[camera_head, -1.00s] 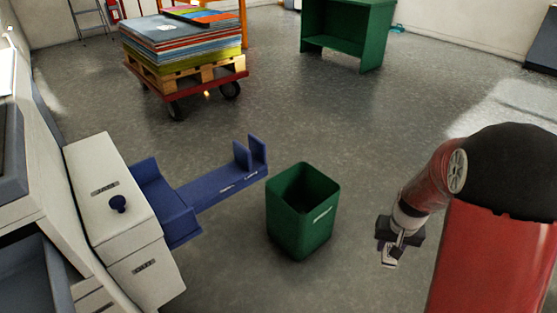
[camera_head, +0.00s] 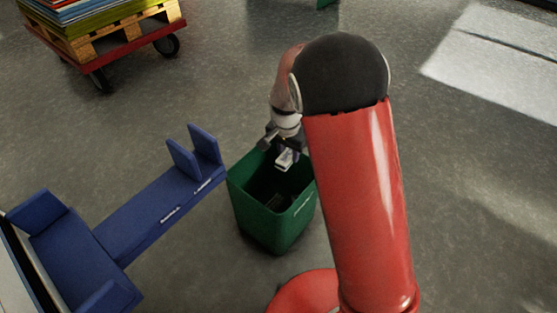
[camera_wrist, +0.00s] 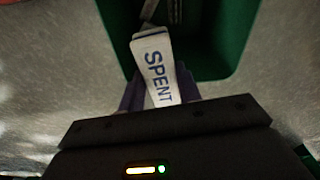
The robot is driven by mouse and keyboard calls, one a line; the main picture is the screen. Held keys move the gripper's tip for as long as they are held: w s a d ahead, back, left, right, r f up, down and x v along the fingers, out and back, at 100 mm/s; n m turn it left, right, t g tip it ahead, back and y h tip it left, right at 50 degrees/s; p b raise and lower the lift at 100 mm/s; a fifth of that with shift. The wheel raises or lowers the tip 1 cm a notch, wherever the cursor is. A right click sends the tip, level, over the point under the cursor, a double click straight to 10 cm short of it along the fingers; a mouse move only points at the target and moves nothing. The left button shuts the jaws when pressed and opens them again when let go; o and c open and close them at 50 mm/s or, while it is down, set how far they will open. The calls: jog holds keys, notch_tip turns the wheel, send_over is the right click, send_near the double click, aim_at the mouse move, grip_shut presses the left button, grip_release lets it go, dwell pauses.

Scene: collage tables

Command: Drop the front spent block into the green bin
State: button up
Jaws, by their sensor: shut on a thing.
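The green bin (camera_head: 246,205) stands on the floor near the middle of the head view. In the wrist view its green wall (camera_wrist: 236,35) shows beyond the gripper. My gripper (camera_head: 284,152) is over the bin's opening, at the far side of the rim. In the wrist view my gripper (camera_wrist: 158,92) is shut on a pale block (camera_wrist: 156,68) marked "SPENT" in blue. The block also shows in the head view as a small light piece (camera_head: 284,162) below the fingers. Something dim lies inside the bin, too dark to make out.
A blue tray-like rail (camera_head: 150,210) with upright plates at its end reaches close to the bin's left side. A cart with a pallet of stacked sheets (camera_head: 95,35) stands at the back left. The floor at the right is clear.

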notch_tip(320, 180, down, 7)
jog(key=a+m+b, duration=0.1)
jog(key=a+b, duration=0.1)
jog(key=b, duration=0.3)
jog(key=shift+a, duration=0.3)
jog(key=shift+w, duration=0.1)
jog(key=o, duration=1)
jog(key=shift+o, duration=0.2)
notch_tip(320, 180, up, 8)
jog(key=p, duration=0.1)
jog(key=shift+s+a, duration=0.3)
jog(key=shift+s, duration=0.1)
